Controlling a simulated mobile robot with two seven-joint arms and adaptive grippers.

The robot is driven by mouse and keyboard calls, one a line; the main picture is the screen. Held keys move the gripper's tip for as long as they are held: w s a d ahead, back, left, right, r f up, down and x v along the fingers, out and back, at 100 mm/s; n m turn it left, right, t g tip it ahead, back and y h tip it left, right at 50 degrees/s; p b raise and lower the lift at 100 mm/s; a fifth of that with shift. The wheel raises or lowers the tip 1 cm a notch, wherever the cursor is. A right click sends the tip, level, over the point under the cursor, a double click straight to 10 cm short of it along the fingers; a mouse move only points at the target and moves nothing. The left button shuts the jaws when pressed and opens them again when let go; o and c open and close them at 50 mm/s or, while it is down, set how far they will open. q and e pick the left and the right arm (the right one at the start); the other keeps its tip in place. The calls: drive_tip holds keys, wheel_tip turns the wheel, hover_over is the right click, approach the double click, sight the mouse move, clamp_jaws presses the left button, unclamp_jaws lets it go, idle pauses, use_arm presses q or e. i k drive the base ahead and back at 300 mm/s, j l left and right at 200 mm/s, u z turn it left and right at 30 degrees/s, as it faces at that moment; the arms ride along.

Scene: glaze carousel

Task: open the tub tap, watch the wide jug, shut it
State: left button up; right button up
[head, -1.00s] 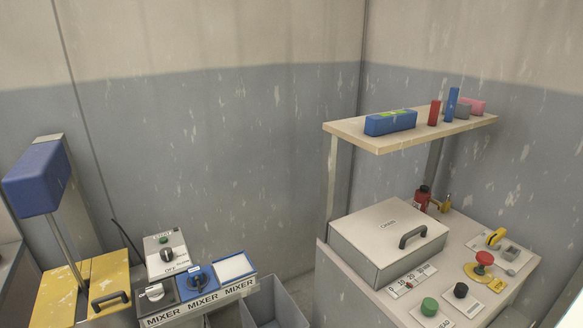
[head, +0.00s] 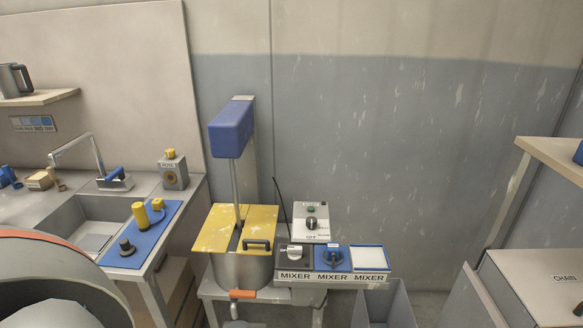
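The steel tub (head: 243,268) stands under the blue mixer head (head: 231,128) and has a yellow lid (head: 222,229) with a dark handle. An orange tap handle (head: 242,294) lies crosswise at the tub's lower front. A grey spout hangs below it, but I cannot tell from here whether the tap is open or shut. A grey rounded thing at the bottom edge below the tap is cut off, and I cannot tell whether it is the wide jug. A metal jug (head: 14,80) stands on the upper left shelf. Neither of my grippers is in view.
Mixer controls (head: 331,277) sit right of the tub. A sink (head: 87,222) and a blue mat (head: 142,234) with knobs are left. A large round drum (head: 62,262) with an orange rim fills the lower left. A grey bin (head: 385,304) and a white chain box (head: 535,285) are right.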

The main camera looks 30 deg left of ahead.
sight(234, 294)
drive_tip(key=u, duration=1.6)
